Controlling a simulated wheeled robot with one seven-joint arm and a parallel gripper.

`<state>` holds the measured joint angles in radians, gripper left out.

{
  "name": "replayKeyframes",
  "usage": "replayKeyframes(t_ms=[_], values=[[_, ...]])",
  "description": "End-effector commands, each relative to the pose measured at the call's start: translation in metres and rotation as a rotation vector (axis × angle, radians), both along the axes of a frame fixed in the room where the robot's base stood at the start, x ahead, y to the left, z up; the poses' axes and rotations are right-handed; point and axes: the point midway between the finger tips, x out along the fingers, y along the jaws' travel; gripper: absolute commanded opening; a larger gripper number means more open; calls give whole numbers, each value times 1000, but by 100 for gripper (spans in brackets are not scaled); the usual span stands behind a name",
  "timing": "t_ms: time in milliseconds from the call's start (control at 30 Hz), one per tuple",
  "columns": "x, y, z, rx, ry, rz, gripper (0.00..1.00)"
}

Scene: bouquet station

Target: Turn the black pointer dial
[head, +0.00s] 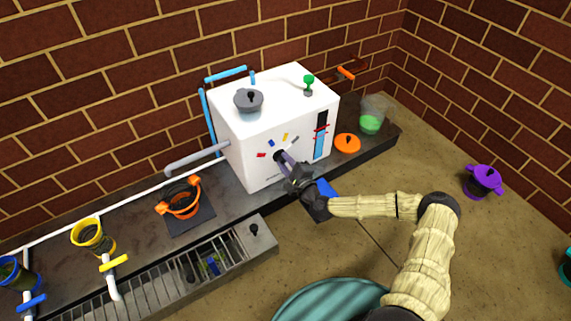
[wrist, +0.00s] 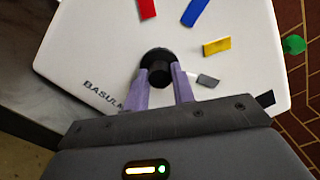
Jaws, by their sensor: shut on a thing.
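The black dial (wrist: 157,57) sits on the front face of the white box (head: 262,120). Coloured marks surround it: red (wrist: 147,9), blue (wrist: 194,12), yellow (wrist: 217,46) and grey (wrist: 207,80). My gripper (wrist: 160,76) has its two purple fingers shut on the dial's round black knob, one on each side. In the head view my gripper (head: 284,157) reaches the box front from the lower right and hides most of the dial. I cannot make out which mark the dial's pointer faces.
A grey lidded knob (head: 248,100) and a green knob (head: 308,84) are on the box top. A level gauge (head: 320,136) is on its front. An orange lid (head: 347,143) and a glass with green liquid (head: 371,118) stand right. An orange pot (head: 181,198) stands left. A purple pot (head: 483,181) is far right.

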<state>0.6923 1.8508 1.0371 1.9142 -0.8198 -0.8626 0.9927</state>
Motion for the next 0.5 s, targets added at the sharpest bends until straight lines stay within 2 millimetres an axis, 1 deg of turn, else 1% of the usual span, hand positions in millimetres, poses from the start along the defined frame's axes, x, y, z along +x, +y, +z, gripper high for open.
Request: replayKeyframes(t_ms=[200, 500], values=[[1, -2, -1, 38, 28, -5, 2], [1, -2, -1, 42, 30, -5, 2]])
